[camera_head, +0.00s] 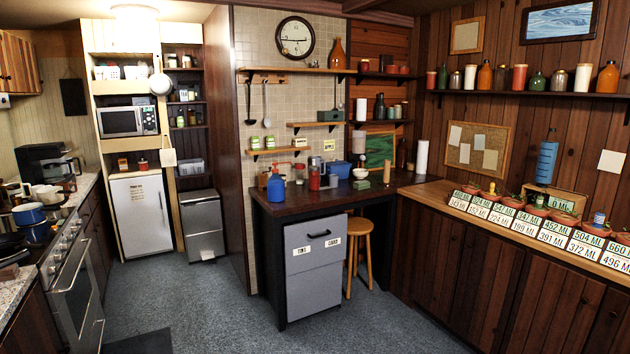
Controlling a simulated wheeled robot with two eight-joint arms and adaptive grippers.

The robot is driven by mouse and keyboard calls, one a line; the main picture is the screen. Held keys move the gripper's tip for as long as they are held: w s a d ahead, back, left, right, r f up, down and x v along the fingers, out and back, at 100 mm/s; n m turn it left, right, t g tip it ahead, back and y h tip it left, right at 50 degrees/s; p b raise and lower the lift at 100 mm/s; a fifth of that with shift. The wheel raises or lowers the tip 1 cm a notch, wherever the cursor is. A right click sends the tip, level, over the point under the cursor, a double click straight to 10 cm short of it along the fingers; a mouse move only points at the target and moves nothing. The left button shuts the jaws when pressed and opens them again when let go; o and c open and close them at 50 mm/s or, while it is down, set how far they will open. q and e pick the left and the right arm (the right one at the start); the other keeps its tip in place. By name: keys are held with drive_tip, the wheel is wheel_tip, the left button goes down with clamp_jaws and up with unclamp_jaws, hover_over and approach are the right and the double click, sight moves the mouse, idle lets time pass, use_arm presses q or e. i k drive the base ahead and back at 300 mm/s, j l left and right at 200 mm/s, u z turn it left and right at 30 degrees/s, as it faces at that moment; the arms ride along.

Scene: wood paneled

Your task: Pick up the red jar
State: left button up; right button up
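A red jar (314,179) stands upright on the dark wooden desk (300,202) in the middle of the head view. A blue jug (276,184) is to its left, with a small red-orange item behind it. A small grey item is just right of the jar. Other red jars stand on the wall shelves, one at the left end of the long right shelf (431,80) and a larger red-and-white one further right (519,77). Neither of my grippers shows in this view.
A grey drawer cabinet (315,265) and a wooden stool (359,245) stand under the desk. A wooden counter (430,190) with potted plants and number cards runs along the right. The blue-grey floor (225,310) before the desk is clear. A stove stands left.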

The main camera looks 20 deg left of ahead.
sight(314, 171)
drive_tip(key=i+j+u, duration=0.3)
drive_tip(key=i, duration=0.15)
drive_tip(key=i+u, duration=0.3)
drive_tip(key=i, duration=0.15)
